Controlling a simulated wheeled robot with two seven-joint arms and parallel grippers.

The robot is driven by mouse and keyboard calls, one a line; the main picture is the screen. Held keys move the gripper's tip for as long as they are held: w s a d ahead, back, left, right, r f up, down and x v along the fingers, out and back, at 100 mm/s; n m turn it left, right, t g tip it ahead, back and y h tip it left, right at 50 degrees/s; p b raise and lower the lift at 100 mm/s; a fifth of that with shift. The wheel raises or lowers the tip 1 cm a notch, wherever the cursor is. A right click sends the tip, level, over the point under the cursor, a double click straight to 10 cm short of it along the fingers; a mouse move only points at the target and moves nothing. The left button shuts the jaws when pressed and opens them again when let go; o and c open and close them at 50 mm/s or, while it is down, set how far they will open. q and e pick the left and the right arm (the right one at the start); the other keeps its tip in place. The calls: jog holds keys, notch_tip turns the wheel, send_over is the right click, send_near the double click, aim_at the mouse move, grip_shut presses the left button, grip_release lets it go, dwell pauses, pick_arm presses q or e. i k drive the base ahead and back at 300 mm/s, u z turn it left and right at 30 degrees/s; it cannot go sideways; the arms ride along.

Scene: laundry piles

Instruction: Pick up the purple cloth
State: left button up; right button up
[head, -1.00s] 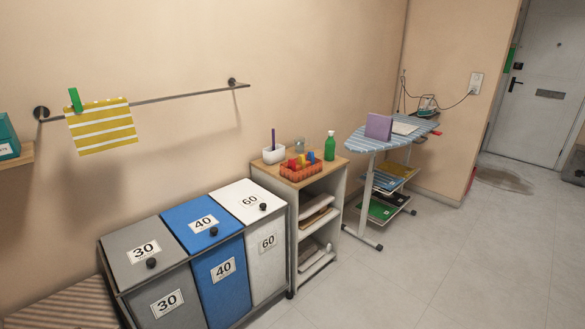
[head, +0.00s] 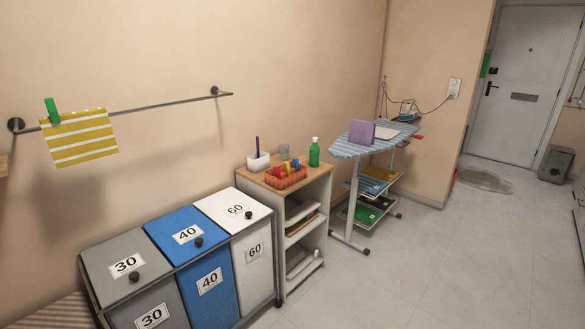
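A purple, flat, upright piece (head: 361,133) stands on the striped ironing board (head: 350,150) at the right of the head view. It looks like the purple cloth, but it is too small to be sure it is cloth. A pale flat piece (head: 387,132) lies beside it on the board. Neither of my grippers shows in the head view.
Bins marked 30 (head: 125,263), 40 (head: 187,233) and 60 (head: 233,209) stand along the wall. A wooden-topped shelf unit (head: 305,185) stands between them and the board. An iron (head: 408,110) is at the board's far end. The tiled floor (head: 430,260) in front is clear.

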aim_at(361, 133)
jog(key=z, duration=0.75)
jog(key=i, duration=2.35)
jog(key=u, duration=0.8)
jog(key=i, duration=0.65)
jog(key=u, duration=0.55)
